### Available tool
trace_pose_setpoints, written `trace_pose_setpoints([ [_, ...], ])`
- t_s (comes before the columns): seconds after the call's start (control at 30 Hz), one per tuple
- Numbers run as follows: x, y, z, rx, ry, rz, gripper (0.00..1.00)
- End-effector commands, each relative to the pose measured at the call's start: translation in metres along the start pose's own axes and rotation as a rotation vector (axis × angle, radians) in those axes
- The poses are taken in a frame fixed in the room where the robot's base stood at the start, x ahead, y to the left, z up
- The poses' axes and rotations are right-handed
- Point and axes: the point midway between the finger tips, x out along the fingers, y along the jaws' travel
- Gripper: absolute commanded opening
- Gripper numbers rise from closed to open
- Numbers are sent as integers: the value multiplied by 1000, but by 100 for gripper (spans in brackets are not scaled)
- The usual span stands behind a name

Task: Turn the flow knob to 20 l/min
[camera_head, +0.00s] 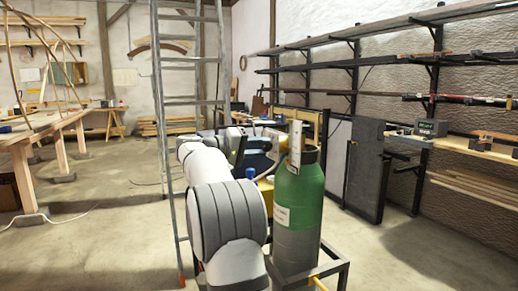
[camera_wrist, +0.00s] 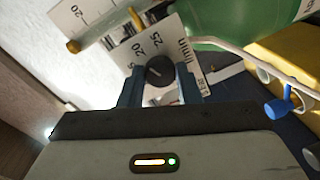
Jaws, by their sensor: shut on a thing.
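In the wrist view the small black flow knob (camera_wrist: 159,71) sits on a white scale plate (camera_wrist: 186,42). The plate carries black numbers, among them 20 and 25, and the lettering l/min. My gripper (camera_wrist: 157,76) has its two blue fingers on either side of the knob, shut on it. A pale mark shows on the knob's face, but I cannot tell which number it points to. The green and grey gas cylinder (camera_head: 298,205) stands upright in the head view, with a white upright piece (camera_head: 296,143) at its top. My arm hides the gripper and knob there.
A blue valve handle (camera_wrist: 285,101) and a pale hose (camera_wrist: 235,52) lie close right of the gripper. A second scale (camera_wrist: 82,18) is at upper left. A ladder (camera_head: 160,90) stands left of my arm; a metal frame (camera_head: 342,270) surrounds the cylinder's base.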

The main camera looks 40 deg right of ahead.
Motion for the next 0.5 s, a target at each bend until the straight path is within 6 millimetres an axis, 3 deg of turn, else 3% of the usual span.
trace_pose_setpoints([
  [0.07,0,-2,1,-2,-2,-2,8],
  [0.1,0,-2,1,-2,-2,-2,33],
  [0.33,0,-1,0,-2,-1,-1,52],
  [0.5,0,-1,0,-2,-1,-1,52],
])
